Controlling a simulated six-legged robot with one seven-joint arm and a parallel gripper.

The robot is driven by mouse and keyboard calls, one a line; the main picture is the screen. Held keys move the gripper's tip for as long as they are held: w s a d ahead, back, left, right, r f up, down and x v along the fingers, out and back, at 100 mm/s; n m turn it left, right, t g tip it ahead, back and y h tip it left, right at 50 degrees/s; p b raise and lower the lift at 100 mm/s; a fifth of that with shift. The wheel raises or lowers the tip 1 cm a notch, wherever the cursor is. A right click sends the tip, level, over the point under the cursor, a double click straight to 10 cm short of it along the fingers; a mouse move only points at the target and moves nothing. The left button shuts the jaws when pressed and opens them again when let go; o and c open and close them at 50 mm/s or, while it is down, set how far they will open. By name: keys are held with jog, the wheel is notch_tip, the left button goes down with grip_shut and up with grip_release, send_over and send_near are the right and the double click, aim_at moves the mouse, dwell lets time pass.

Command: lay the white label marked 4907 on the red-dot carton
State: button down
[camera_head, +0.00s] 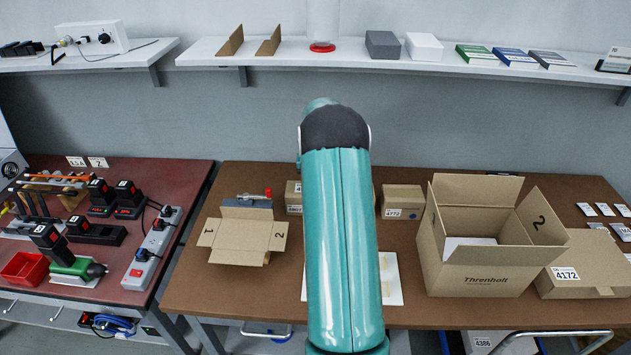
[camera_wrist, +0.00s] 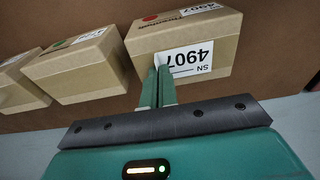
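The white label marked 4907 (camera_wrist: 193,60) shows upside down in the wrist view, against the near side of the red-dot carton (camera_wrist: 220,35). My gripper (camera_wrist: 159,72) has its two fingers close together, with the tips at the label's left edge, which they appear to pinch. The carton is brown cardboard with a red dot on its upper face, beside printed lettering and a small white strip. I cannot tell whether the label touches the carton. In the head view my arm hides the gripper, the label and most of the area around them.
A green-dot carton (camera_wrist: 88,70) stands left of the red-dot carton, with another carton (camera_wrist: 18,85) farther left. On the brown table are a large open box (camera_head: 475,265), a box marked 4172 (camera_head: 590,265), an open flapped carton (camera_head: 240,235) and a small carton (camera_head: 403,200).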

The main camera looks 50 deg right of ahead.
jog(key=c, duration=1.6)
grip_release()
jog(key=shift+r, duration=0.15)
jog(key=r, duration=0.4)
jog(key=a+r, duration=0.1)
jog(key=r, duration=0.4)
jog(key=s+r, duration=0.1)
jog(key=r, duration=0.3)
jog(key=shift+a+r, duration=0.15)
jog(key=shift+r, duration=0.05)
